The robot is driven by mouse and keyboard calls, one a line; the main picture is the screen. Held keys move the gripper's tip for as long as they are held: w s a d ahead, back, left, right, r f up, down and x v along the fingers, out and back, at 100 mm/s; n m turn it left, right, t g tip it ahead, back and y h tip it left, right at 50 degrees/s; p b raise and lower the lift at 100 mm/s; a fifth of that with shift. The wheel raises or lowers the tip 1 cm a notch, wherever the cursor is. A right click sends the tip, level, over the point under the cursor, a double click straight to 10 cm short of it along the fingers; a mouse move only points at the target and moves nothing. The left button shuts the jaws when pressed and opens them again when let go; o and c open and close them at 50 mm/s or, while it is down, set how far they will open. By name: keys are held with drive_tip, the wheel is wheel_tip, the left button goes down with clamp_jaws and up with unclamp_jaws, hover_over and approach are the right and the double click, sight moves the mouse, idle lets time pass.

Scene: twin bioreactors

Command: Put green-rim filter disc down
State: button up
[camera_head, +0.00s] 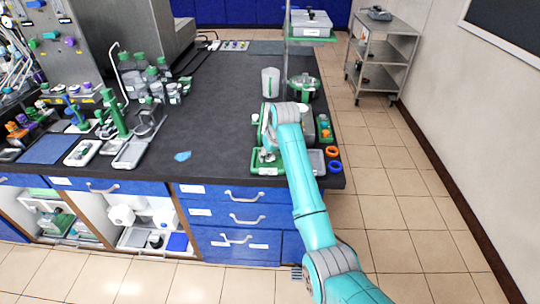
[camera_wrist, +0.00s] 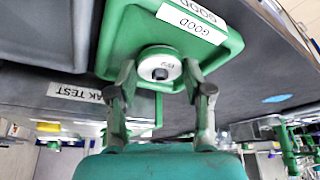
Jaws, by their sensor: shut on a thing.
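In the head view my gripper (camera_head: 266,154) is low over the green tray (camera_head: 256,168) at the bench's front right, and the disc is too small to make out.
A LEAK TEST label (camera_wrist: 75,93) shows beside the tray. An orange ring (camera_head: 332,152) and a blue ring (camera_head: 335,166) lie at the bench's right edge. A white beaker (camera_head: 270,82) and a green-topped vessel (camera_head: 304,86) stand behind. The bench middle is mostly clear, with a blue scrap (camera_head: 183,156).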

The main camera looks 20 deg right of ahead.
drive_tip(key=shift+f, duration=0.25)
drive_tip(key=o, duration=0.9)
drive_tip(key=shift+c, duration=0.2)
drive_tip(key=a+v, duration=0.1)
drive_tip(key=v, duration=1.1)
drive_tip(key=shift+d, duration=0.45)
